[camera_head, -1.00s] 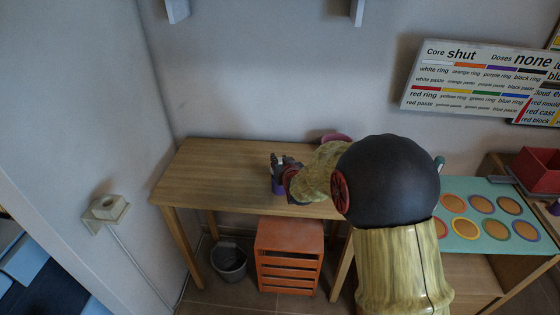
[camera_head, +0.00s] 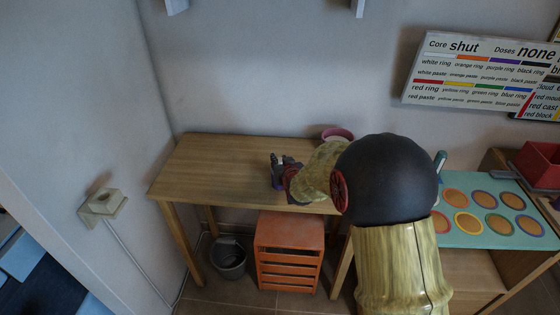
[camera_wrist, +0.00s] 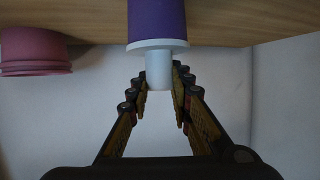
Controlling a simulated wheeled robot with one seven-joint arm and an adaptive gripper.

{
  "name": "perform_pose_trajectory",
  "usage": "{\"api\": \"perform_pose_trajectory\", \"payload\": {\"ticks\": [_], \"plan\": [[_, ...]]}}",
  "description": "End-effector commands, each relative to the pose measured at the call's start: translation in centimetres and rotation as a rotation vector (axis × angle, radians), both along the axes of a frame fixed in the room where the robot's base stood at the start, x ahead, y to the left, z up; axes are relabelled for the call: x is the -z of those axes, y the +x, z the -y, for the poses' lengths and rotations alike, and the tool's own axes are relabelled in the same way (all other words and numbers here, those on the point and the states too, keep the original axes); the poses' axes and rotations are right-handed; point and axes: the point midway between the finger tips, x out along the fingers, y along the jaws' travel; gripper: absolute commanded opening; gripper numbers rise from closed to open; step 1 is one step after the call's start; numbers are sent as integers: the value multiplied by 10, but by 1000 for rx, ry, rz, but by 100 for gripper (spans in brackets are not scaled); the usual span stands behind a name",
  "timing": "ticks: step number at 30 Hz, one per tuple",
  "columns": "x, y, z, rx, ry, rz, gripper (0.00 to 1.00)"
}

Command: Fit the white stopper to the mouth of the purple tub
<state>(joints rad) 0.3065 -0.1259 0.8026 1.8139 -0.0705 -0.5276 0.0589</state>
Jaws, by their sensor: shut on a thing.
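The purple tub (camera_wrist: 156,18) shows at the top of the wrist view, with its lower part out of frame. The white stopper (camera_wrist: 158,64) has a wide flange lying against the tub's end and a narrower knob pointing towards me. I see no gap between flange and tub, but how deep it sits is hidden. My gripper (camera_wrist: 160,84) has its fingers on both sides of the knob and is shut on it. In the head view my gripper (camera_head: 287,169) is over the wooden table, and the purple tub (camera_head: 277,185) barely shows below it.
A pink tub (camera_wrist: 35,52) stands apart from the purple one; it also shows in the head view (camera_head: 338,134). The wooden table (camera_head: 215,165) is clear on its left. A green board with round pads (camera_head: 455,180) lies to the right. An orange drawer unit (camera_head: 288,235) stands below.

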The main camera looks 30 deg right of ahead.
Motion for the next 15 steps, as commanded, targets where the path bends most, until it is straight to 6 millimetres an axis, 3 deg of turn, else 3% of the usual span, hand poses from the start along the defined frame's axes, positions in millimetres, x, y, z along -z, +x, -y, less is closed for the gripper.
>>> {"api": "perform_pose_trajectory", "payload": {"ticks": [10, 11, 15], "plan": [[3, 0, 0, 0, 0, -1, 0], [3, 0, 0, 0, 0, -1, 22], [3, 0, 0, 0, 0, -1, 30]]}}
